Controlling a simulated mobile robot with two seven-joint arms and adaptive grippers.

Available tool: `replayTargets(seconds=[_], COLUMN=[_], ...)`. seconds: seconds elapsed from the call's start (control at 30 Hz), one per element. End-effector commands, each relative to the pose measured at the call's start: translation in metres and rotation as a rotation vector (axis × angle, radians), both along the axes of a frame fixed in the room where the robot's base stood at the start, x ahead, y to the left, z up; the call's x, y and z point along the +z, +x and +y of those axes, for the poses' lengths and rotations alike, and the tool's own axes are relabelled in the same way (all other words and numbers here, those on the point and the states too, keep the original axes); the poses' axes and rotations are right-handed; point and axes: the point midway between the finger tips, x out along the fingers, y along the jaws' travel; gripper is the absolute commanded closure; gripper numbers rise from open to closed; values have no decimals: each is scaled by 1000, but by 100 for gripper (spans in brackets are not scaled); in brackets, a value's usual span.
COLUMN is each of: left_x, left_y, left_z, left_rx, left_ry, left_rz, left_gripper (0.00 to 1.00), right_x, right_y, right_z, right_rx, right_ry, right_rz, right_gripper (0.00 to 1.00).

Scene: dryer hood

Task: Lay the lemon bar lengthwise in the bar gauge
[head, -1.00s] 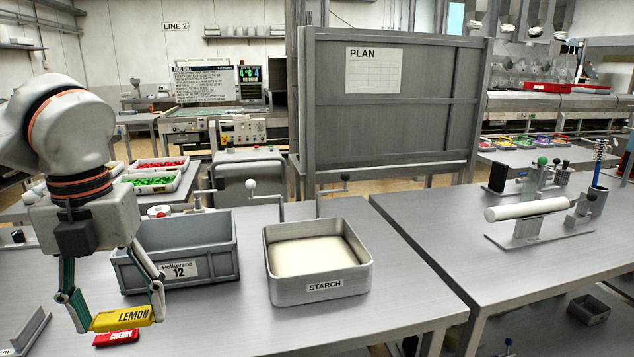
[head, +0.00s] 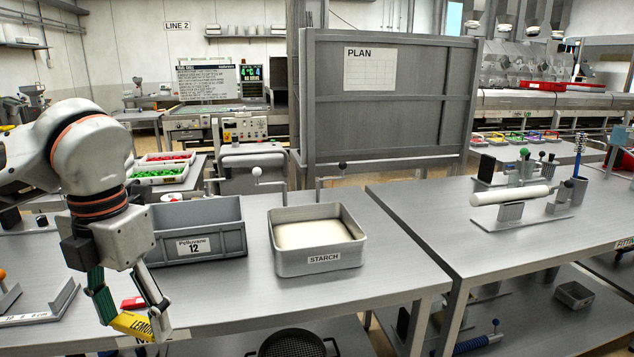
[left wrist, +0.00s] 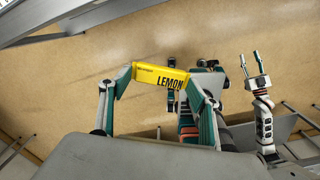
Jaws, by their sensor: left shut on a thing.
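My left gripper (head: 139,327) is shut on the yellow lemon bar (head: 131,323), which is tilted in the head view, near the table's front edge. In the left wrist view the lemon bar (left wrist: 150,74) spans between the fingers of my left gripper (left wrist: 158,78), with brown floor behind it. The bar gauge appears to be the metal angled piece with a centimetre scale (head: 30,318) at the left edge of the head view, partly cut off. It lies left of the gripper, apart from the bar. My right gripper (left wrist: 250,66) shows in the left wrist view, fingers apart and empty.
A red cherry bar (head: 132,302) lies on the table (head: 240,300) just behind the lemon bar. A dark round sieve (head: 292,343) is below the front edge.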

Motion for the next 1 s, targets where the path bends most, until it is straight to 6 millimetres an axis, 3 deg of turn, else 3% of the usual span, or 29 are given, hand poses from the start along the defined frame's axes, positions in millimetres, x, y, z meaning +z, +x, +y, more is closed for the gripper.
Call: replayTargets(seconds=[1.0], left_x=[-115], left_y=[27], left_z=[-15], left_rx=[-2050], left_ry=[9], left_rz=[34], left_gripper=[59], right_x=[-2], right_y=[-3], right_z=[0], right_rx=[-1], right_ry=[-1], right_rz=[7], right_gripper=[60])
